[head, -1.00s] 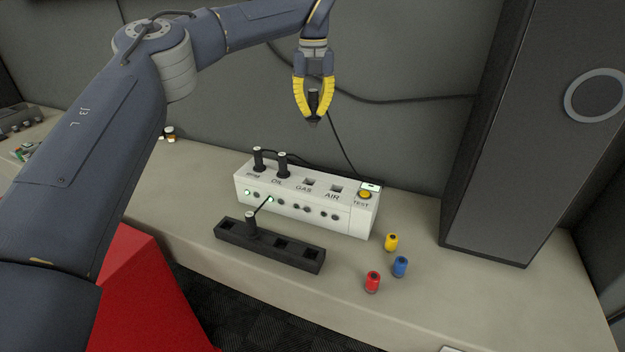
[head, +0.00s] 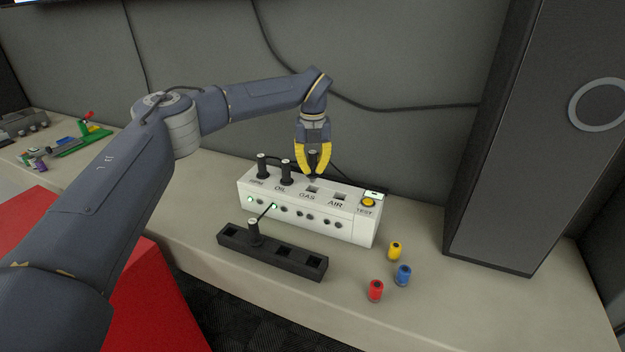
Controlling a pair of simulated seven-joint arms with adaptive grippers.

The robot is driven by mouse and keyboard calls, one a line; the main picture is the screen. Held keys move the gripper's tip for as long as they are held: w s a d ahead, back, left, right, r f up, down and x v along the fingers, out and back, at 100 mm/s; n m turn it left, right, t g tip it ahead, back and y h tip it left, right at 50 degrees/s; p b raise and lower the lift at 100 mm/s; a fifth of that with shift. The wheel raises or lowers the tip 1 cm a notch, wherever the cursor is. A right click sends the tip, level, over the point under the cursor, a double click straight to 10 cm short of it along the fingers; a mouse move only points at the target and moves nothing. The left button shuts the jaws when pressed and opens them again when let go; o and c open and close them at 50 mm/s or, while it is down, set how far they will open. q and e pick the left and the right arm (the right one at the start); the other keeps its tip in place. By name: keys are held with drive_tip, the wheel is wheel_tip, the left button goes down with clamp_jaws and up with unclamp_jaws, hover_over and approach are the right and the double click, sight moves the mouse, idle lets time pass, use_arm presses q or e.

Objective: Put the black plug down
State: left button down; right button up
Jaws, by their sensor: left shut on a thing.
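My left gripper (head: 313,164) has yellow fingers and is shut on a black plug (head: 313,157). It holds the plug upright just above the GAS socket (head: 312,190) of the white box (head: 298,213). I cannot tell whether the plug's lower end touches the box. Two other black plugs stand in the box's left sockets, one in the OIL socket (head: 286,172) and one further left (head: 262,167). The AIR socket (head: 337,197) is empty. My right gripper does not show.
A black holder strip (head: 270,256) with one plug (head: 253,232) and empty slots lies in front of the box. The bench between is clear.

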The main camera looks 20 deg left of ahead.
sight(313, 152)
use_arm(q)
drive_tip(key=shift+f, duration=2.2)
drive_tip(key=shift+f, duration=0.35)
drive_tip(key=c, duration=1.5)
unclamp_jaws()
drive_tip(key=shift+r, duration=0.1)
wheel_tip(313, 152, up, 13)
drive_tip(key=shift+f, duration=0.2)
wheel_tip(313, 152, up, 13)
